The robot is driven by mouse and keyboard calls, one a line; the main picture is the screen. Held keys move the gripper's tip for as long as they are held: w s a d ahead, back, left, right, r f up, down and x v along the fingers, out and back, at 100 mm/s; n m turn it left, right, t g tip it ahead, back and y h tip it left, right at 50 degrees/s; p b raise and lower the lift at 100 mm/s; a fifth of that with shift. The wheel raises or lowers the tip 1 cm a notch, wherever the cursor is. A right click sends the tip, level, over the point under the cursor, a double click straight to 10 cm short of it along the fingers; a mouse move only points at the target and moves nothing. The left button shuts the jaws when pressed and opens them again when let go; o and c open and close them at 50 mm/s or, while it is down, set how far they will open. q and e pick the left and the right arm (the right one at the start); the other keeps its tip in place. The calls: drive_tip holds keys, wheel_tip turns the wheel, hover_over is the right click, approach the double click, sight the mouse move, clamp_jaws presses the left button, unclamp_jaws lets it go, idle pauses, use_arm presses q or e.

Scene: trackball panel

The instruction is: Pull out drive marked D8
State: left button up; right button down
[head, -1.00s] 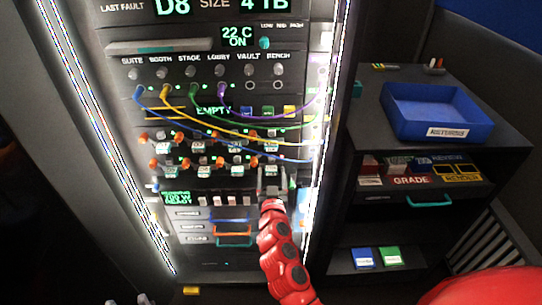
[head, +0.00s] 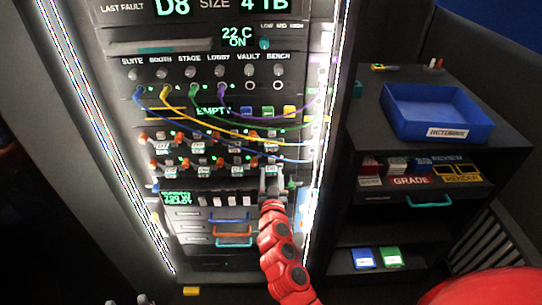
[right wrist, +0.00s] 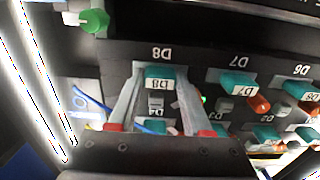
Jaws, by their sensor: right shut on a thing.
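Drive D8 (right wrist: 160,77) has a teal front with a white D8 tag and sits at the end of a drive row under the printed D8 label. In the head view the D8 tag (head: 271,170) shows just above my right gripper (head: 271,184). In the right wrist view, which is upside down, the fingers of my right gripper (right wrist: 160,82) lie on both sides of the D8 front and are shut on it. The drive appears still seated in the rack. Two pale tips of my left gripper (head: 126,300) show apart at the bottom edge, empty and far from the drives.
Drive D7 (right wrist: 238,83) is beside D8, with an orange latch near it. A green knob (right wrist: 94,20) is close by. Patch cables (head: 230,130) hang above the drive rows. A blue tray (head: 436,112) stands on the cabinet at right.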

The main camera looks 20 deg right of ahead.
drive_tip(key=shift+b+v, duration=0.35)
drive_tip(key=shift+v, duration=1.3)
drive_tip(key=shift+b+v, duration=0.8)
drive_tip(key=shift+v, duration=1.55)
drive_tip(key=b+v, duration=0.4)
drive_tip(key=v, duration=0.3)
drive_tip(key=shift+s+b, duration=0.3)
drive_tip(key=shift+s, duration=0.1)
drive_tip(key=shift+a, duration=0.15)
